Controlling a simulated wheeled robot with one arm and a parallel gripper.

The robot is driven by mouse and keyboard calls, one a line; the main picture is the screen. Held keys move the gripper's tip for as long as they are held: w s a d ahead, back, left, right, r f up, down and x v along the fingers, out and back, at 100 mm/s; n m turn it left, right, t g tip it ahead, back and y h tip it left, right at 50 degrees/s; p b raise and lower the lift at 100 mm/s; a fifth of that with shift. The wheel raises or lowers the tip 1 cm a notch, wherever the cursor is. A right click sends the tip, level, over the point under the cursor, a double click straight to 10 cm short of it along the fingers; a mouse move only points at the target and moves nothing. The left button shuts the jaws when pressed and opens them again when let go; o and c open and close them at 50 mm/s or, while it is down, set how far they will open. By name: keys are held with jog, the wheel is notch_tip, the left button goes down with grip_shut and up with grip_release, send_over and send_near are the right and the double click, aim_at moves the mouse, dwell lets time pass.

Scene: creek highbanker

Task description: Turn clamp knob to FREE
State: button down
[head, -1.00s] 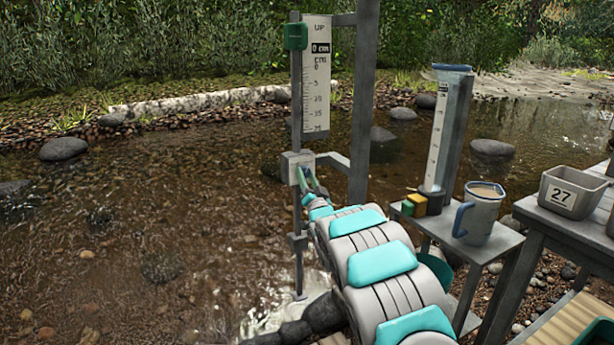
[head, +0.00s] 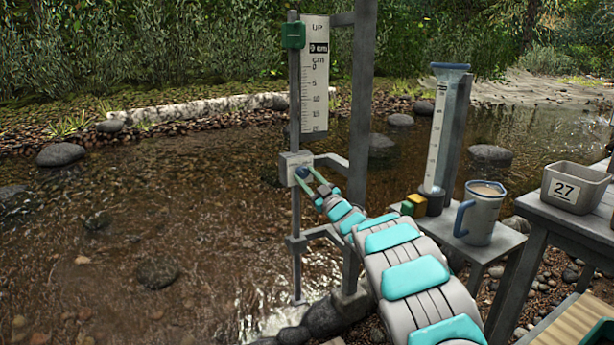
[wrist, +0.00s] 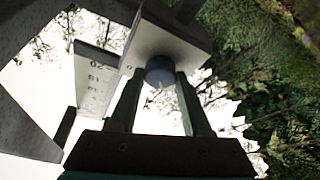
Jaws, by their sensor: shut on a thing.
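The clamp knob (head: 303,173) is a small dark blue round knob on the front of a pale clamp block (head: 289,166). The block sits on a thin vertical rod beside a white centimetre scale (head: 315,80). My gripper (head: 318,187) reaches up to the knob from the lower right and is shut on it. In the wrist view the knob (wrist: 160,70) sits between the tips of the two fingers (wrist: 160,82), against the pale block (wrist: 160,45). No FREE marking is readable in either view.
A grey post (head: 360,110) with brackets stands just right of the rod. A small stand (head: 490,245) holds a mug (head: 479,212), a tall clear gauge tube (head: 440,130) and small coloured blocks. A bin marked 27 (head: 574,187) is at the right. Creek water lies left.

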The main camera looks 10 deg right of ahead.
jog(key=shift+r+n+g+y, duration=0.25)
jog(key=shift+n+g+y, duration=0.35)
jog(key=shift+n, duration=0.9)
jog(key=shift+c, duration=1.7)
grip_release()
jog(key=shift+d+f, duration=0.1)
jog(key=v, duration=0.7)
jog(key=shift+s+d, duration=0.2)
jog(key=shift+s, duration=0.15)
